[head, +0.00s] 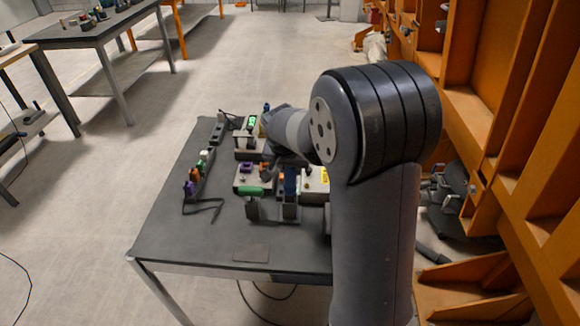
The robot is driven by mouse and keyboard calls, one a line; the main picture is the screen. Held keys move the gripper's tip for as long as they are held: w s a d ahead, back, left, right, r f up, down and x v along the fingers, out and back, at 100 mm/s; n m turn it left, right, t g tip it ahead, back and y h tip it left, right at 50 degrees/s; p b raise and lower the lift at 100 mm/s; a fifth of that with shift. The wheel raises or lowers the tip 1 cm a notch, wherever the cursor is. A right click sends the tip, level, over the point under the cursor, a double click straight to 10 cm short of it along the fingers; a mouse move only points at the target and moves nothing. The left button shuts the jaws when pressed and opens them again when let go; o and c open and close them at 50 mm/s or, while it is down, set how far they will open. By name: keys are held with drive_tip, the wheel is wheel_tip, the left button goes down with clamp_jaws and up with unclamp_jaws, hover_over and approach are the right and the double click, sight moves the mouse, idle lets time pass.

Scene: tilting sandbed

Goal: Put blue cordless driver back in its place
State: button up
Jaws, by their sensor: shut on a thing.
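My gripper (272,164) reaches down over the dark table (182,237), small and partly hidden behind my own arm. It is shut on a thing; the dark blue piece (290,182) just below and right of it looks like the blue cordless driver. The jaws' exact hold on it is too small to make out. A low rack with two dark uprights (252,209) stands below it in the picture, with a green-handled tool (248,190) at its left. Whether the blue piece touches the rack I cannot tell.
A dark strip with several small coloured items (198,175) and a cable lies at the table's left. A device with a green display (251,122) stands at the back. A flat dark plate (251,253) lies near the front edge. Orange shelving (510,130) rises at right.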

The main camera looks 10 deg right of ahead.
drive_tip(key=shift+f+b, duration=1.1)
drive_tip(key=shift+f, duration=0.15)
drive_tip(key=o, duration=1.6)
drive_tip(key=shift+r, duration=0.1)
drive_tip(key=shift+r+p, duration=2.75)
drive_tip(key=shift+r, duration=1.25)
drive_tip(key=shift+f, duration=0.15)
drive_tip(key=shift+f+b, duration=2.7)
drive_tip(key=shift+f, duration=1.2)
